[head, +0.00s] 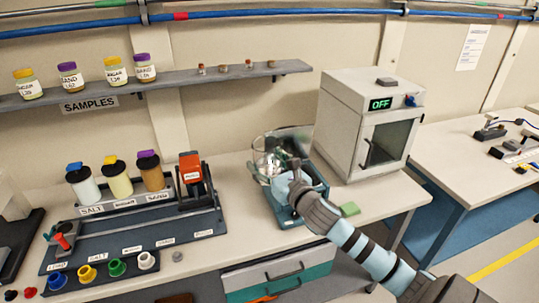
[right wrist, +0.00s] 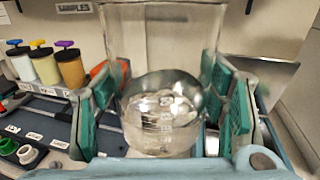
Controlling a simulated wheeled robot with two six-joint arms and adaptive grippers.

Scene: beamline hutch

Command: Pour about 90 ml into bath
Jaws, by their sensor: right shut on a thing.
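My right gripper (head: 284,172) is shut on a clear glass beaker (head: 262,150), its teal pads on both sides of the glass. The beaker (right wrist: 160,125) fills the middle of the right wrist view and has white graduation marks. Clear liquid seems to sit in its lower part, but I cannot read the level. It looks close to upright. A blue-grey unit (head: 290,217), which looks like the bath, is under and behind the beaker and gripper. Its opening is mostly hidden, and I see no stream of liquid. My left gripper is in neither view.
An oven-like box (head: 345,110) reading OFF stands right of the beaker. Left is a dark rack (head: 130,235) with capped jars and coloured rings. A shelf (head: 190,80) with sample jars hangs above.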

